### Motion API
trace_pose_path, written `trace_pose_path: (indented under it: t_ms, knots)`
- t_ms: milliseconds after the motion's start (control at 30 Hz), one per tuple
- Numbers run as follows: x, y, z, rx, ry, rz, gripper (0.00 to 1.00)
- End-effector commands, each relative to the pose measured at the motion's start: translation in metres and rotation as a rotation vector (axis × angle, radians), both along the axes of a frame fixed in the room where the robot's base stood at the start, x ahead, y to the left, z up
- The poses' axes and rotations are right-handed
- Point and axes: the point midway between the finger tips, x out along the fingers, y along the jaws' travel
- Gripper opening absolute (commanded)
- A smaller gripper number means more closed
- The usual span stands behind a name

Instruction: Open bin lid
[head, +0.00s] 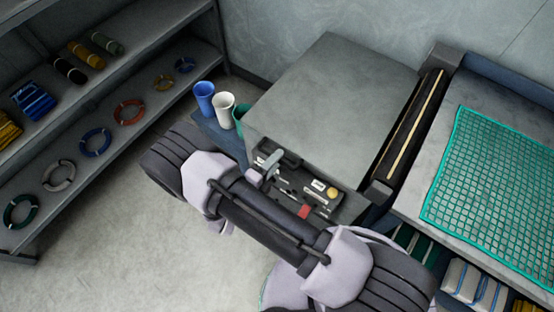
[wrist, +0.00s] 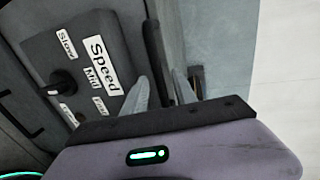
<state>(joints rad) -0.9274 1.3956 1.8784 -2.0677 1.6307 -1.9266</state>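No bin or bin lid can be made out for certain in either view. In the wrist view my gripper (wrist: 162,82) has its two grey fingers apart. A dark upright bar (wrist: 156,55) shows between and beyond the fingers; I cannot tell whether they touch it. Left of the fingers is a dark speed panel (wrist: 80,62) with a black knob (wrist: 62,82) and white labels. In the head view my arm crosses the front of a grey box-shaped machine (head: 330,100) with a control panel (head: 300,185) on its near side. My fingertips are not clear there.
Blue, white and green cups (head: 223,108) stand left of the machine. A shelf rack (head: 185,70) with rope coils stands at the left. At the right is a bench (head: 415,170) with a green net (head: 495,180). The floor (head: 110,245) between rack and machine is clear.

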Motion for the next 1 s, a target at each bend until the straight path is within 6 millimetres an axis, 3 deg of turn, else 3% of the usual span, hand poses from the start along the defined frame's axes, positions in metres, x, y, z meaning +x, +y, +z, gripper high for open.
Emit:
trace_pose_path:
  t_ms: [367,533,567,1000]
  knots:
    - [0.0077,-0.0059,-0.0013,0.001,-0.001,0.001,0.34]
    - [0.0076,-0.0059,-0.0014,0.001,-0.001,0.000,0.02]
    - [0.0075,-0.0059,-0.0014,0.001,-0.001,0.000,0.00]
    - [0.0074,-0.0058,-0.0014,0.001,-0.001,0.000,0.00]
